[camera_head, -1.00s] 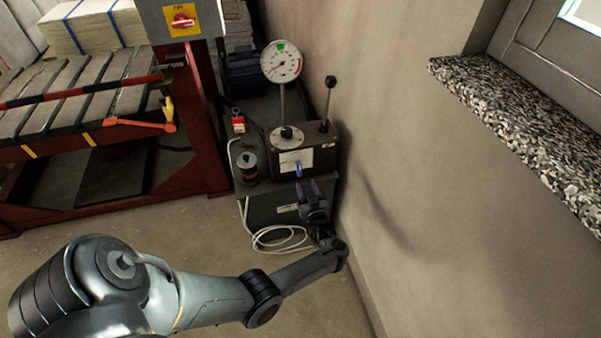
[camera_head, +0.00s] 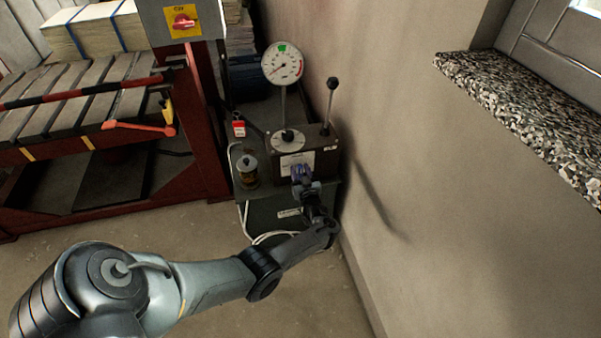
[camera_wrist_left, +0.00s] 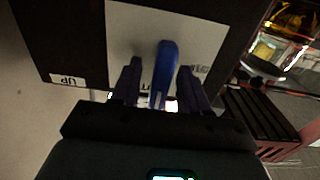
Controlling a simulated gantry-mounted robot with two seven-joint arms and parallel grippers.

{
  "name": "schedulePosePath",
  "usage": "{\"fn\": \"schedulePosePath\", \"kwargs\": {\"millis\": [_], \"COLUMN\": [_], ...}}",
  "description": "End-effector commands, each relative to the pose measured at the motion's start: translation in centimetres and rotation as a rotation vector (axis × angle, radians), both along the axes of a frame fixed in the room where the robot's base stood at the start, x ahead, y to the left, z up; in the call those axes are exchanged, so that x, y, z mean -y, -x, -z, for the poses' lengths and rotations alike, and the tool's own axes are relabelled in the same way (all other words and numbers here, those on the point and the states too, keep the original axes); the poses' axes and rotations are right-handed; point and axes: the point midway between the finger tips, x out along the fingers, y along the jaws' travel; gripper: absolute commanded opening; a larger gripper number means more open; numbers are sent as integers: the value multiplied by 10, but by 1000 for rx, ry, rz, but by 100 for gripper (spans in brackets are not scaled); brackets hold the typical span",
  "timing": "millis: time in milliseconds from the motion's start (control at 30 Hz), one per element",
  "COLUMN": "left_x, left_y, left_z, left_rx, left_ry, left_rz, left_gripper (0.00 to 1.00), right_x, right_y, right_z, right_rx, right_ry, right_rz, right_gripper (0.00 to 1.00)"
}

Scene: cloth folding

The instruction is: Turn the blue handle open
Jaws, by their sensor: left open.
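The blue handle (camera_wrist_left: 166,65) stands out from a white plate (camera_wrist_left: 125,30) on the front of a dark box. My left gripper (camera_wrist_left: 158,80) is open, with one finger on each side of the handle in the left wrist view. I cannot tell whether either finger touches it. In the head view my left gripper (camera_head: 301,173) is at the front of the dark box (camera_head: 325,160) and hides the handle there. My right gripper is not in view.
A round gauge (camera_head: 282,63) and a black-knobbed lever (camera_head: 331,100) rise from the box. A glass-bodied part (camera_head: 248,172) stands to its left. The wall (camera_head: 400,150) is close on the right. A red-framed machine (camera_head: 205,130) stands left.

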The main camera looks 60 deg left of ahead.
Motion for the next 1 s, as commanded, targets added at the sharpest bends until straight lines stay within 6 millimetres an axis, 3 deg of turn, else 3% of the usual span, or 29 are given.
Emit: {"fn": "schedulePosePath", "kwargs": {"millis": [67,333,667,1000], "left_x": [0,0,0,0], "left_y": [0,0,1,4], "left_z": [0,0,2,4], "left_rx": [0,0,28,219], "left_ry": [0,0,10,69], "left_rz": [0,0,-1,-2], "left_gripper": [42,0,0,0], "right_x": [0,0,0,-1], "right_y": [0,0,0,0], "right_z": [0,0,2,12], "right_rx": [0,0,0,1], "right_ry": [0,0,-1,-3], "right_rz": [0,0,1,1], "right_gripper": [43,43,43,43]}}
